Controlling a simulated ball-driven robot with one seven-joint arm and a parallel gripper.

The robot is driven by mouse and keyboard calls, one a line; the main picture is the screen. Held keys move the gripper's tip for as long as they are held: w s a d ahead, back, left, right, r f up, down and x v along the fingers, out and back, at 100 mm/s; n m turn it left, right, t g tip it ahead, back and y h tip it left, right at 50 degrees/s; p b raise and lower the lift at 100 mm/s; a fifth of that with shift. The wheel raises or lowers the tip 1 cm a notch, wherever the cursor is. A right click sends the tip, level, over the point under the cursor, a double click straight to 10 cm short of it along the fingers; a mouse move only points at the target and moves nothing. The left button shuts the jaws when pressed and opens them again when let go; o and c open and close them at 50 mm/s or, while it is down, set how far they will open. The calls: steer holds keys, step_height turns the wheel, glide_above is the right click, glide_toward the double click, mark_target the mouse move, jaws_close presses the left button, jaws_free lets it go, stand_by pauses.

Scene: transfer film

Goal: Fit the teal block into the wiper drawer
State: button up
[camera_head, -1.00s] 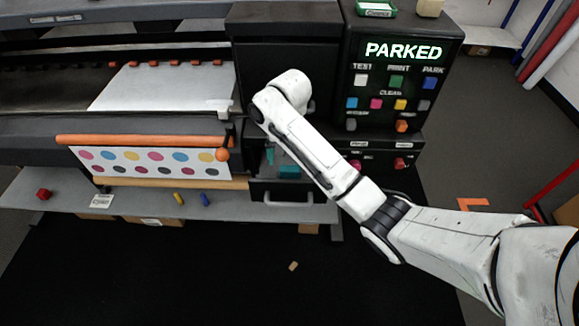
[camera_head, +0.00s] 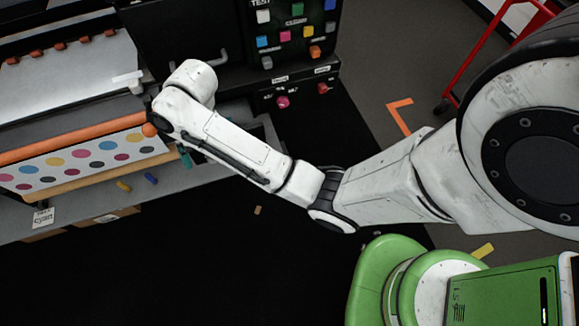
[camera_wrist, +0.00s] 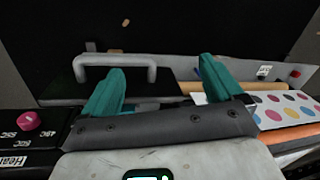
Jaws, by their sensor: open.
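My gripper (camera_wrist: 162,88) shows two teal fingers standing well apart in the wrist view, with no object seen between them. The pulled-out wiper drawer (camera_wrist: 160,95) lies beyond and below the fingers. Its grey bar handle (camera_wrist: 115,61) is at the far left. In the head view my arm covers most of the drawer (camera_head: 268,140), and only its right side shows. A bit of teal (camera_head: 185,156) shows beside my arm there, and looks like a finger. I cannot make out a separate teal block in either current view; the gripper body hides part of the drawer.
The printer's dotted sheet (camera_head: 85,160) and orange bar (camera_head: 75,140) are left of my arm. A yellow piece (camera_head: 123,186) and a blue piece (camera_head: 151,179) lie on the grey shelf. The button panel (camera_head: 290,35) is above right. Black floor mat in front is mostly clear.

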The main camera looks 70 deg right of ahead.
steer(key=s+a+f+n, duration=0.2)
steer(key=s+a+f, duration=0.1)
steer(key=s+a, duration=0.3)
steer(key=s+d+n+h, duration=0.1)
steer(key=s+n, duration=0.1)
steer(key=s, duration=0.6)
steer(key=s+d+n, duration=0.2)
steer(key=s, duration=0.7)
steer(key=shift+s+d+f+n+h, duration=0.15)
steer(key=shift+d+f+n+h, duration=0.15)
steer(key=shift+f+h, duration=0.1)
